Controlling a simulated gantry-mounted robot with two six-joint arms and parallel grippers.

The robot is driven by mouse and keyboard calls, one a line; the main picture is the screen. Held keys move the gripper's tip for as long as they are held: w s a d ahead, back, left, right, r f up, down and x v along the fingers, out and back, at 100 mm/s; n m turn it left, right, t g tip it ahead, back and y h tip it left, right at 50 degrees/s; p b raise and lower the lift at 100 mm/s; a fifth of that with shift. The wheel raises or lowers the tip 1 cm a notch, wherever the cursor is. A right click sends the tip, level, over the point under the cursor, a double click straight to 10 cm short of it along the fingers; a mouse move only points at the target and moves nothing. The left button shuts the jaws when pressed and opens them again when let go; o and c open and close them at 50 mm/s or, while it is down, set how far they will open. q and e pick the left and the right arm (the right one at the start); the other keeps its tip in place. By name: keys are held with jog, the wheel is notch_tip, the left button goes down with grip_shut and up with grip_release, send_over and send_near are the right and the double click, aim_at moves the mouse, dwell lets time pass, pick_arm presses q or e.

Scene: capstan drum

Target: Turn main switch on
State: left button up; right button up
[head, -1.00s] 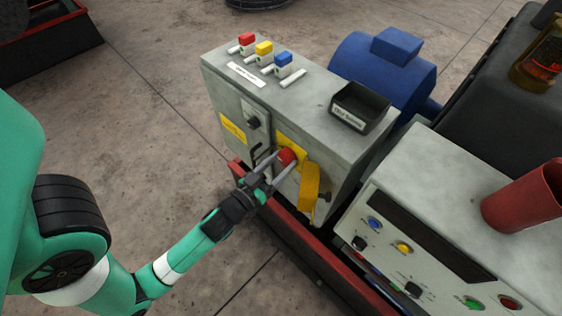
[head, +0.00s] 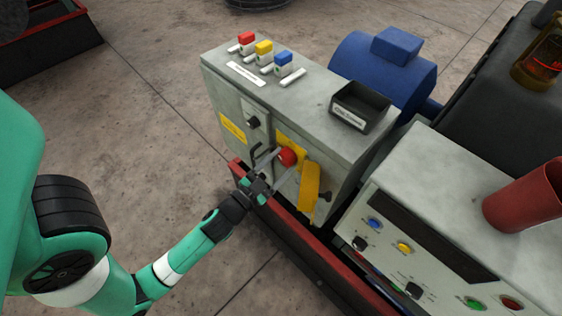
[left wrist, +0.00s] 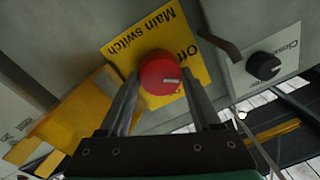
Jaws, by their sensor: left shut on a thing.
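The main switch is a round red knob (head: 287,157) on a yellow label plate on the front of the grey cabinet. In the left wrist view the knob (left wrist: 160,75) carries a white mark on its right part. The plate (left wrist: 150,36) there reads "Main switch", with a partly covered word starting with "O" beside the knob. My left gripper (head: 277,166) is shut on the red knob, one finger on either side of it. A yellow flap (head: 309,188) hangs just right of the knob. My right gripper is not in view.
A black selector knob (left wrist: 264,66) and a dark bent handle (left wrist: 221,46) are close to the gripper. A red base rail (head: 290,233) runs below the cabinet. A control panel (head: 415,245) stands at right. Floor at left is open.

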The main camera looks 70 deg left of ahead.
pick_arm(q)
jog(key=m+p, duration=0.1)
jog(key=m, duration=0.5)
jog(key=m+p, duration=0.1)
jog(key=m, duration=0.4)
jog(key=shift+f+t, duration=0.1)
jog(key=shift+t, duration=0.3)
jog(key=shift+m+h, duration=0.3)
jog(key=shift+h, duration=0.1)
jog(key=o, duration=1.4)
